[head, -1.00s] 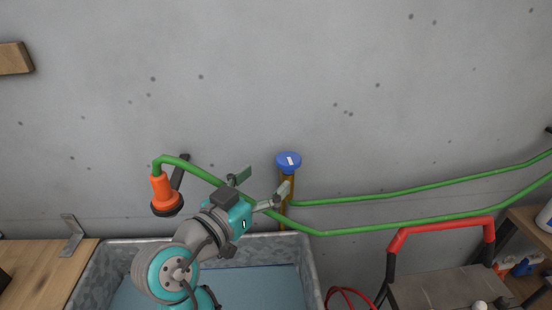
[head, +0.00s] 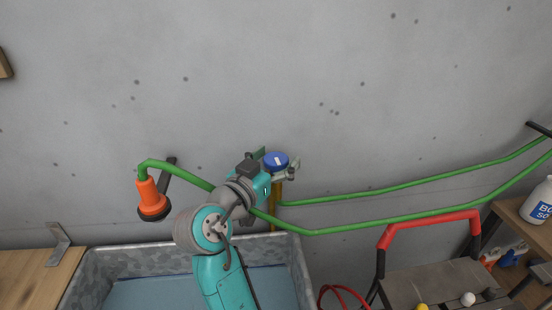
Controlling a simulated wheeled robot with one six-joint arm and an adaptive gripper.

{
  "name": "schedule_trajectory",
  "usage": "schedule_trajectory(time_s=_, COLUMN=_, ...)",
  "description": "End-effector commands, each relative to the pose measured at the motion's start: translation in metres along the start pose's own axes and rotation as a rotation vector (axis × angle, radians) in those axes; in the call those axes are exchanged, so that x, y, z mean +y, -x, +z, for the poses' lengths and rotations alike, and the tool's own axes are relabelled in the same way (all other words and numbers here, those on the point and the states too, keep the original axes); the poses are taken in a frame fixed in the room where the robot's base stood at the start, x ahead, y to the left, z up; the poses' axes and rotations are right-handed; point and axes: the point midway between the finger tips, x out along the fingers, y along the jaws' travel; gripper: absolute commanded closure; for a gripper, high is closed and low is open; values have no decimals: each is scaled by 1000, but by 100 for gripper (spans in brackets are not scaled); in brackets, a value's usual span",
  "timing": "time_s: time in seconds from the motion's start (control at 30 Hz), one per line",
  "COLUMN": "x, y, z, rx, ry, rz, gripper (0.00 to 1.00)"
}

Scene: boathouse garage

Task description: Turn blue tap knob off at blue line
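The blue tap knob (head: 276,160) is a round cap with a small white mark on top. It sits on a brass-coloured pipe (head: 277,191) in front of the grey wall. My gripper (head: 279,160) is open, with one finger to the left of the knob and the other to its right. In this view the knob shows between the fingers; whether either finger touches it I cannot tell. No blue line shows clearly enough to make out.
A green hose (head: 385,222) runs along the wall beside the pipe and ends in an orange nozzle (head: 151,194) at left. A metal trough (head: 95,263) stands below. A red-handled cart (head: 432,226) and a shelf with a white bottle (head: 538,203) are at right.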

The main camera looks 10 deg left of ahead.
Motion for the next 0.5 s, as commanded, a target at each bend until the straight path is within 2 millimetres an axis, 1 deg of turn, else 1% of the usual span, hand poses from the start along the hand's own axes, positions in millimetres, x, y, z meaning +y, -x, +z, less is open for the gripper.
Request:
schedule_trajectory(time_s=0.03, x=0, y=0, z=0, rx=0, ry=0, rz=0, gripper=34)
schedule_trajectory(time_s=0.07, x=0, y=0, z=0, rx=0, ry=0, rz=0, gripper=41)
schedule_trajectory(time_s=0.1, x=0, y=0, z=0, rx=0, ry=0, rz=0, gripper=51)
schedule_trajectory(time_s=0.17, x=0, y=0, z=0, rx=0, ry=0, rz=0, gripper=66)
schedule_trajectory(time_s=0.2, x=0, y=0, z=0, rx=0, ry=0, rz=0, gripper=76)
schedule_trajectory(time_s=0.23, x=0, y=0, z=0, rx=0, ry=0, rz=0, gripper=78)
schedule_trajectory(time_s=0.37, x=-1, y=0, z=0, rx=-1, ry=1, rz=10, gripper=78)
schedule_trajectory(time_s=0.5, x=-1, y=-1, z=0, rx=-2, ry=2, rz=75, gripper=78)
